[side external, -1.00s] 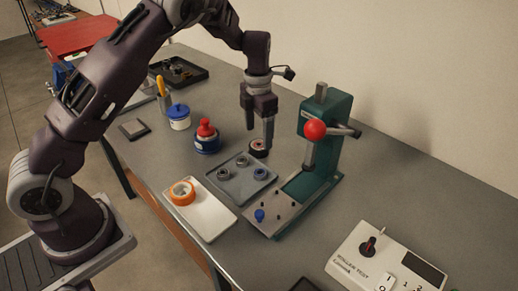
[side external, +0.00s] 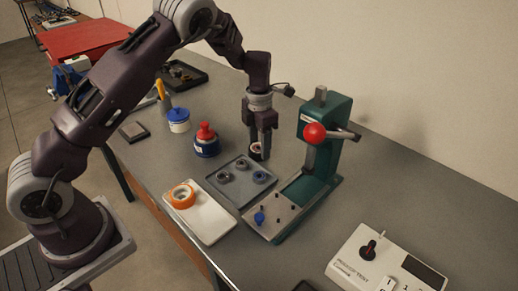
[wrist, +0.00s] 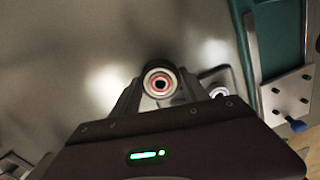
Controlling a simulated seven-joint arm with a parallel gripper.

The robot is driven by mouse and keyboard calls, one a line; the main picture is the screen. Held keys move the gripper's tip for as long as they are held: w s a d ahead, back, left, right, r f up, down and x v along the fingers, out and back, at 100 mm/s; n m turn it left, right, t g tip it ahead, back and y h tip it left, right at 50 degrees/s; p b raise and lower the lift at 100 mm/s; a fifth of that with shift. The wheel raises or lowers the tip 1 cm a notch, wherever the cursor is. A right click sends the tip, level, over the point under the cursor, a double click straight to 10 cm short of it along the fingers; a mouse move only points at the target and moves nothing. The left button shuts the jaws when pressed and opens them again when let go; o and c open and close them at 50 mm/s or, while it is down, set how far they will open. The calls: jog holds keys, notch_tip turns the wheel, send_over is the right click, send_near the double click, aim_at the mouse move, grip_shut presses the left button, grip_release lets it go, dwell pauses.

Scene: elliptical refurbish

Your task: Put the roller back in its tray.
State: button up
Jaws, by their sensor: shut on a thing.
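The roller (side external: 256,150) is dark with a red ring and a pale bearing at its end. My gripper (side external: 262,151) is shut on it, just beyond the back edge of the grey tray (side external: 243,200). In the wrist view the roller (wrist: 160,84) sits between the fingertips with its ringed end facing the camera. The grey tray holds three small ring-like parts. One of them (wrist: 218,94) shows right of the gripper in the wrist view. Whether the roller touches the bench is unclear.
A green press (side external: 325,150) with a red knob stands close right of my gripper. A white tray (side external: 212,229) with an orange ring (side external: 181,196) lies in front-left. A red-capped blue bottle (side external: 206,143) stands left. A test box (side external: 372,262) is front right.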

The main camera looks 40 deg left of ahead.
notch_tip(320, 180, up, 10)
jog(key=s+f+m, duration=0.1)
jog(key=s+m, duration=0.3)
jog(key=m, duration=0.7)
jog(key=s+d+f+m, duration=0.1)
jog(key=s+m, duration=0.4)
jog(key=m, duration=0.6)
jog(key=s+f+m, duration=0.2)
jog(key=s+m, duration=0.2)
jog(key=m, duration=0.7)
jog(key=shift+s+d, duration=0.2)
jog(key=s+d+r+m, duration=0.2)
jog(key=s+d+m, duration=0.1)
jog(key=s+d, duration=0.55)
jog(key=shift+s+a+f, duration=0.2)
jog(key=shift+s+f, duration=0.1)
jog(key=shift+f, duration=0.75)
jog(key=shift+s+a+f, duration=0.2)
jog(key=shift+s+f, duration=0.05)
jog(key=shift+f, duration=0.85)
jog(key=shift+s+a+f, duration=0.2)
jog(key=shift+s+f, duration=0.1)
jog(key=shift+f, duration=0.75)
